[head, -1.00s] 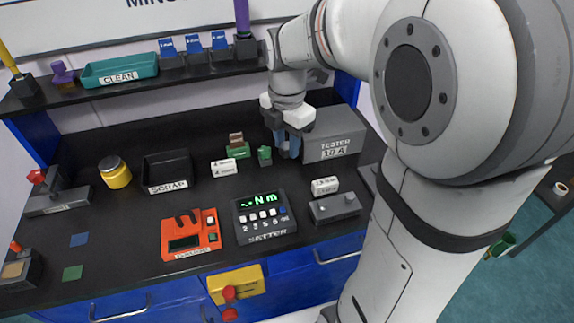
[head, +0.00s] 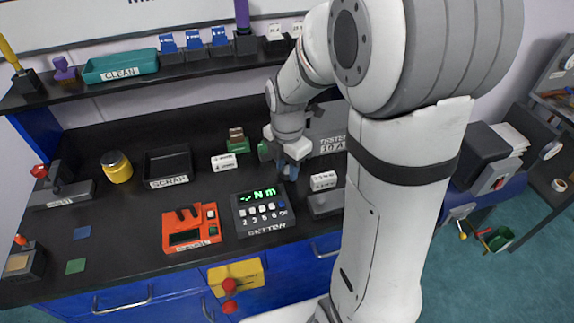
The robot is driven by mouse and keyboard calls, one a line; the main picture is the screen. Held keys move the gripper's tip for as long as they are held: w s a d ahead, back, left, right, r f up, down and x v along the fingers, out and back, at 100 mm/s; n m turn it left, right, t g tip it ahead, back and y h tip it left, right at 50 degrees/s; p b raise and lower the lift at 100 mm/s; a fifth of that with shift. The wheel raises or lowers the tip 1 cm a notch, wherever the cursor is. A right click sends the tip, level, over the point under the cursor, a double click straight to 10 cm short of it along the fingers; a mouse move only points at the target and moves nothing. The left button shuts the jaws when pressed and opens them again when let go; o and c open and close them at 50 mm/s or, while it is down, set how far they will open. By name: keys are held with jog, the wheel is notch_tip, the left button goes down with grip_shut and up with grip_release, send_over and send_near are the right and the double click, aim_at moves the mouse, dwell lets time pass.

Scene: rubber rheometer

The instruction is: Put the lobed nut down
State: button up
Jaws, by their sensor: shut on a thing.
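My gripper (head: 281,170) points down over the right part of the black bench, in front of the grey tester box (head: 330,145). Its blue fingers are shut on the lobed nut. The nut is too small and too hidden by the fingers and wrist to make out its shape. I cannot tell whether it touches the bench. A small green item (head: 264,151) shows just left of the wrist, partly covered by it.
The lit setter box (head: 263,213) stands just in front of the gripper, with a white labelled block (head: 323,181) and grey box (head: 325,204) to the right. A white labelled block (head: 224,162) and the black scrap tray (head: 168,165) lie left. Bench between tray and yellow jar (head: 116,168) is clear.

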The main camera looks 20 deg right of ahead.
aim_at(287, 169)
jog(key=o, duration=1)
jog(key=shift+f, duration=0.1)
notch_tip(287, 169, up, 11)
jog(key=shift+s+f+m+t, duration=0.15)
jog(key=shift+s+m+t, duration=0.4)
jog(key=shift+s+m, duration=2.6)
jog(key=shift+s+f+m+t, duration=0.35)
jog(key=shift+s+m, duration=1.25)
jog(key=shift+m, duration=3.05)
jog(key=shift+s+m+t, duration=0.7)
jog(key=shift+s+m, duration=1.7)
jog(key=shift+m, duration=1.5)
